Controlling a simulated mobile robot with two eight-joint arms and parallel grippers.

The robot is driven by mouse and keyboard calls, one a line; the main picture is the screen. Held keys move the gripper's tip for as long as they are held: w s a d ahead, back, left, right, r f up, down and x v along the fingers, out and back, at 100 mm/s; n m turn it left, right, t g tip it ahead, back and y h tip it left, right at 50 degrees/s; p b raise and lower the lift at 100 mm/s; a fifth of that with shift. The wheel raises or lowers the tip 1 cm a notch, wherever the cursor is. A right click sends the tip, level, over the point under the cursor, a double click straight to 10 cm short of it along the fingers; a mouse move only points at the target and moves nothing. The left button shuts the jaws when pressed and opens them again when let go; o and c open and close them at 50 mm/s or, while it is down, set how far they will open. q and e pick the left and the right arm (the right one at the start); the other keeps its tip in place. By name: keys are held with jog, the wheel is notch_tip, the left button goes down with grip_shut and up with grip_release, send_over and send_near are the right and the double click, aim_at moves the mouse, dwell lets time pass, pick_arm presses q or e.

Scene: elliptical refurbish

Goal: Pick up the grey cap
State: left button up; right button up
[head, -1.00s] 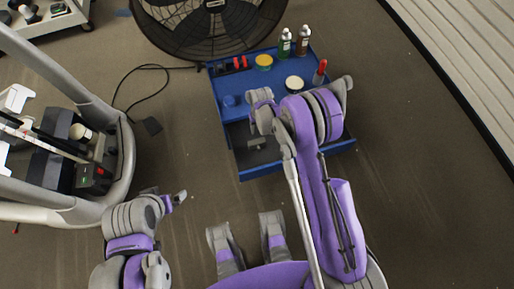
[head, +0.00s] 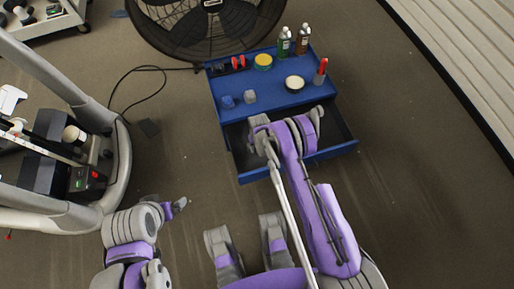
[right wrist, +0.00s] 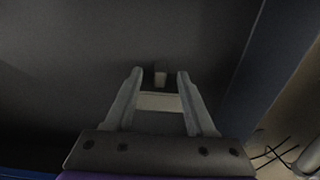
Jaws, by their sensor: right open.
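A small grey cap-like piece (head: 250,96) stands on top of the blue tool cart (head: 275,78), beside a blue cap (head: 228,101). My right arm reaches over the cart's open drawer (head: 340,135), nearer to me than that piece. In the right wrist view my right gripper (right wrist: 160,72) is open inside a dark space, which looks like the drawer. My left gripper (head: 180,204) hangs low over the floor, away from the cart.
A yellow-green tin (head: 263,62), a cream-topped tin (head: 294,83), a red-capped tube (head: 320,72), two bottles (head: 284,42) and red items (head: 238,62) stand on the cart. A large fan (head: 205,25) is behind it. A grey machine frame (head: 120,170) is at left.

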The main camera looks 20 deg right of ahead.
jog(key=shift+f, duration=0.85)
jog(key=shift+c, duration=0.3)
grip_shut()
